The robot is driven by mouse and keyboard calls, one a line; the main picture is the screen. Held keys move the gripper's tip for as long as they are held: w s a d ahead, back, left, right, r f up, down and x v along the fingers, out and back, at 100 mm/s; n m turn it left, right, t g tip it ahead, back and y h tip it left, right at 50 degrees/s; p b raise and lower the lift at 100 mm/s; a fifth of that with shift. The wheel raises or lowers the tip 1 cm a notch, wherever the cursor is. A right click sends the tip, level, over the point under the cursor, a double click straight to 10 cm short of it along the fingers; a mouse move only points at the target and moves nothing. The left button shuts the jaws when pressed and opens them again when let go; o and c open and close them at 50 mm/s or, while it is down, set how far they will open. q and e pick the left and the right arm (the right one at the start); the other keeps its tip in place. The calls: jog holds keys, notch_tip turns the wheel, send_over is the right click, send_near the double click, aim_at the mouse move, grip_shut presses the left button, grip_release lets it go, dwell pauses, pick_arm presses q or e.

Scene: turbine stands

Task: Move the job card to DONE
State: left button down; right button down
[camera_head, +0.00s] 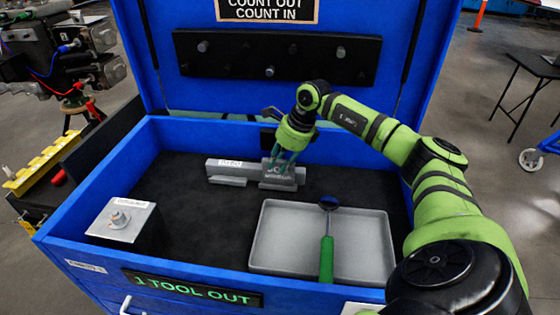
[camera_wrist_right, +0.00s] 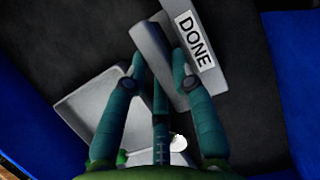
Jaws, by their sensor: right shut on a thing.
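The grey job card (camera_head: 279,181) is at the right half of a low grey rack (camera_head: 242,172) on the dark floor of the blue box. My right gripper (camera_head: 279,160) reaches down from above, shut on the card. In the right wrist view, the card (camera_wrist_right: 150,48) shows at the fingertips (camera_wrist_right: 158,62), beside the white DONE label (camera_wrist_right: 195,39) on the rack. Whether the card rests on the rack's ledge I cannot tell. The rack's left label (camera_head: 230,163) is too small to read. My left gripper is not in view.
A grey tray (camera_head: 262,258) with a green-handled tool (camera_head: 327,258) stands in front of the rack. A grey block (camera_head: 122,218) with a stud stands at the left. Blue walls surround them, and the lid (camera_head: 395,35) is open. Dark floor lies clear between block and tray.

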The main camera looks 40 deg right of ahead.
jog(key=shift+s+a+f, duration=0.15)
jog(key=shift+s+f, duration=0.05)
jog(key=shift+f, duration=0.25)
jog(key=shift+s+a+f, duration=0.15)
jog(key=shift+f, duration=0.3)
jog(key=c, duration=1)
grip_release()
jog(key=shift+w+f, duration=0.1)
jog(key=shift+o, duration=0.2)
jog(key=shift+w+d, duration=0.25)
jog(key=shift+w, duration=0.15)
jog(key=shift+s+r, duration=0.2)
jog(key=shift+r, duration=0.2)
jog(key=shift+w+r+p, duration=0.15)
jog(key=shift+r+p, duration=0.3)
jog(key=shift+r, duration=0.15)
jog(key=shift+r+p, duration=1.95)
jog(key=shift+r, duration=0.85)
